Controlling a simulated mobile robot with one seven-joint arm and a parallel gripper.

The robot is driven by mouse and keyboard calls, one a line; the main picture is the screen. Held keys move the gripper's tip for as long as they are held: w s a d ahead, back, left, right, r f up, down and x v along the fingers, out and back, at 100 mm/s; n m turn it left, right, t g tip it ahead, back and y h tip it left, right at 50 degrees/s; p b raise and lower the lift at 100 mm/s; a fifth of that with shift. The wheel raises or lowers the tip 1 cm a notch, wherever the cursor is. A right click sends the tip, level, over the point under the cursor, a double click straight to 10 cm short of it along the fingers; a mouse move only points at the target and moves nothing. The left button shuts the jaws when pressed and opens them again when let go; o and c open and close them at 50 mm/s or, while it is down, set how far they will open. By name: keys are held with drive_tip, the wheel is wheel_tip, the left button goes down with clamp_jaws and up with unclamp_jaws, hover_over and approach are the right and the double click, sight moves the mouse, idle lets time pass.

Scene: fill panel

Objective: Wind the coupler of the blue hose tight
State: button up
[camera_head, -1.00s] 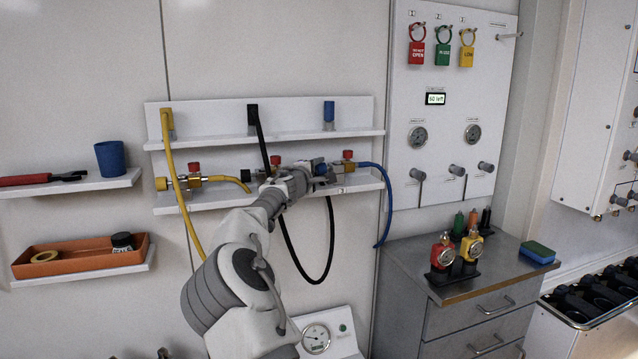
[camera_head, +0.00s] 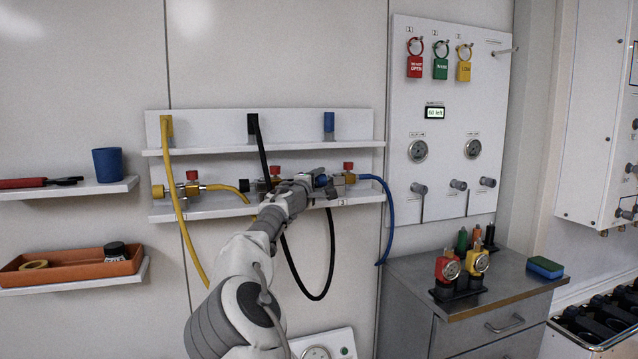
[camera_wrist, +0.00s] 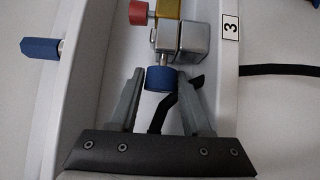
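The blue coupler (camera_wrist: 160,79) shows in the wrist view at the end of a silver block (camera_wrist: 188,42) on a brass valve with a red knob (camera_wrist: 141,12). In the head view the coupler (camera_head: 321,181) is small beside my gripper (camera_head: 309,183), at the left of the right-hand valve. The blue hose (camera_head: 388,205) runs from that valve's right side and hangs down. In the wrist view my gripper (camera_wrist: 165,88) is open, with the coupler between its fingertips. A gap shows on the right; contact on the left is unclear. A dark strip passes below the coupler.
The valves stand on a lower shelf (camera_head: 215,206) marked 3 at right. A yellow hose (camera_head: 172,195) and a black hose (camera_head: 333,245) hang close by. A blue fitting (camera_head: 328,122) is above. A cabinet (camera_head: 410,275) with gauges stands at right.

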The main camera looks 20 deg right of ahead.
drive_tip(key=shift+o, duration=0.2)
drive_tip(key=shift+s+a+f+b, duration=0.1)
drive_tip(key=shift+s+a+b, duration=0.25)
drive_tip(key=shift+s+a, duration=0.05)
drive_tip(key=b+v, duration=0.3)
drive_tip(key=v, duration=1.3)
drive_tip(key=shift+s+b, duration=0.25)
drive_tip(key=shift+b, duration=0.1)
